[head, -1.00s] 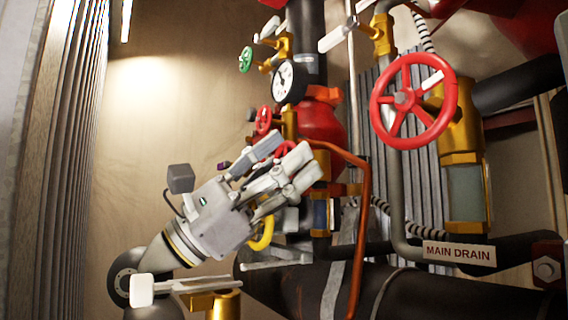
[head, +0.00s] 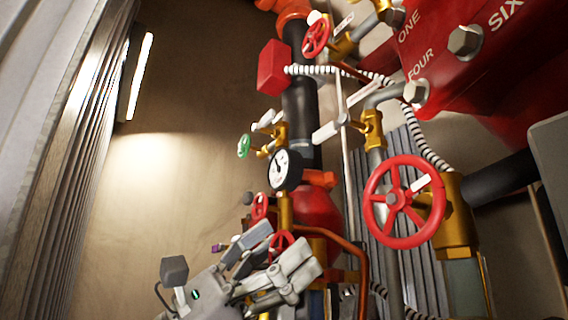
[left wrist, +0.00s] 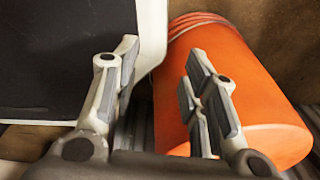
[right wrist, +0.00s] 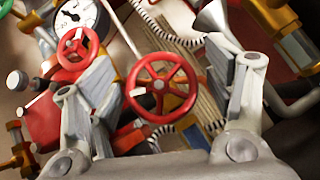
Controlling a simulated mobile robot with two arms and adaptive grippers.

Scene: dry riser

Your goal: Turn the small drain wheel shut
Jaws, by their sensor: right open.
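A small red handwheel (right wrist: 163,88) with spokes shows in the right wrist view, between and beyond the fingers of my right gripper (right wrist: 164,68). A small red wheel (head: 282,236), partly hidden by the fingers, also shows in the head view and appears to be the same one. My right gripper (head: 283,250) is open at the lower middle of the head view. I cannot tell whether its fingers touch the wheel. Which wheel is the drain wheel is not labelled in view. My left gripper (left wrist: 150,85) is open and empty in the left wrist view.
A larger red wheel (head: 405,201) on a brass valve is right of my right gripper. A pressure gauge (head: 285,170), another small red wheel (head: 259,206) and a green wheel (head: 244,146) crowd the riser. An orange bucket (left wrist: 225,90) is behind my left gripper's fingers.

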